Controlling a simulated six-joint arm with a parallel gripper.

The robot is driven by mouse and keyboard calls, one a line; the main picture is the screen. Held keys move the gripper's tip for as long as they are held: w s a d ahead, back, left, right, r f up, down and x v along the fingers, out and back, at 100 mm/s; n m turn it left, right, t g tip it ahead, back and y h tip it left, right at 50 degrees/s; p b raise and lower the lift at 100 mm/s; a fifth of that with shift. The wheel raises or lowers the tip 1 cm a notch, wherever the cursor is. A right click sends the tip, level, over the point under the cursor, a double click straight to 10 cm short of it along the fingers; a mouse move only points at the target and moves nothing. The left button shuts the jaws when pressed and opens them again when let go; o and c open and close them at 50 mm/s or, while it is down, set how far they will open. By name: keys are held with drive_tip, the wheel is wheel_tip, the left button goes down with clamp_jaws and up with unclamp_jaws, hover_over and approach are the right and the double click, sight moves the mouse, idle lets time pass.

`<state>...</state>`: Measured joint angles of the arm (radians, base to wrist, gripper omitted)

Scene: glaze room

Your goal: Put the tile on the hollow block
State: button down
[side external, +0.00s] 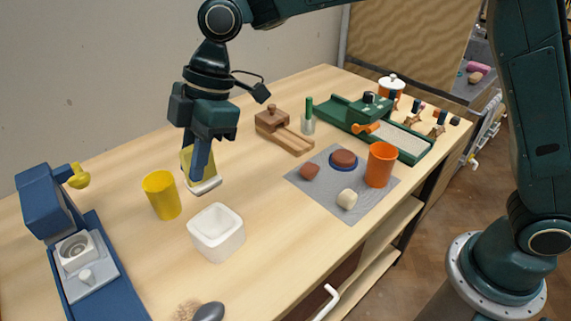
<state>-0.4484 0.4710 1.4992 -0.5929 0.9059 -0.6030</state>
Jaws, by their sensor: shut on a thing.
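My gripper (202,170) is shut on the tile (208,187), which hangs upright between its fingers. The tile has a pale yellow face and a whitish lower edge; a finger hides its middle. The hollow block (217,250) is a white, square, open-topped block standing on the table, with its opening facing up and nothing visible inside. The tile is above and slightly left of the block in the picture, apart from it. How high the tile is over the table is hard to tell.
A yellow cup (161,195) stands close left of the tile. A blue machine (88,277) is at the left. A grey mat (322,190) with an orange cup (380,166) and small lumps lies right. A wooden block (285,130) and green device (405,148) stand behind.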

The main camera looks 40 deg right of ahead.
sight(214, 163)
wheel_tip(214, 163, down, 6)
drive_tip(key=shift+r, duration=0.15)
drive_tip(key=shift+f, duration=2.15)
drive_tip(key=shift+f, duration=0.1)
drive_tip(key=c, duration=1.4)
unclamp_jaws()
drive_tip(key=v, duration=1.1)
drive_tip(key=shift+d+r, duration=0.15)
drive_tip(key=shift+r, duration=0.1)
drive_tip(key=shift+d+r, duration=0.15)
drive_tip(key=shift+r, duration=0.15)
